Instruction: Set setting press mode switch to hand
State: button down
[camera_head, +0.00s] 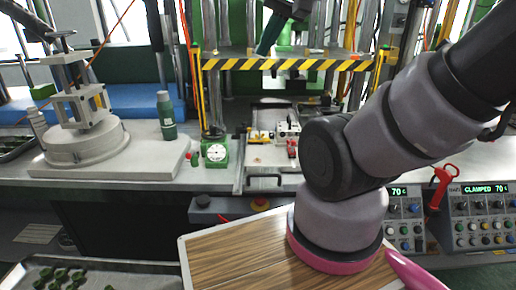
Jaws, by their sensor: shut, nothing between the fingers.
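I cannot tell which control is the setting press mode switch, and no "hand" marking is legible. The right control panel (482,214) reads "CLAMPED 70 C" and carries rows of small coloured buttons and knobs. A second control panel (405,222) left of it also shows "70 C"; my arm partly covers it. A press frame with a yellow-black striped beam (285,64) stands at the back centre. My arm (343,150) rises in the foreground and leaves the picture at the upper right. I do not see my gripper's fingers.
A green gauge (215,151), a green bottle (166,115) and a clamp stand (84,143) are on the bench. A red handle (441,184) rises between the panels.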

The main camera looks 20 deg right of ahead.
aim_at(418, 243)
jog(key=k+l+z, duration=0.1)
jog(key=z, duration=0.3)
jog(key=k+l+z, duration=0.1)
jog(key=l+z, duration=0.2)
jog(key=z, duration=0.15)
jog(key=l+z, duration=0.25)
jog(key=z, duration=0.15)
jog(key=k+l, duration=0.8)
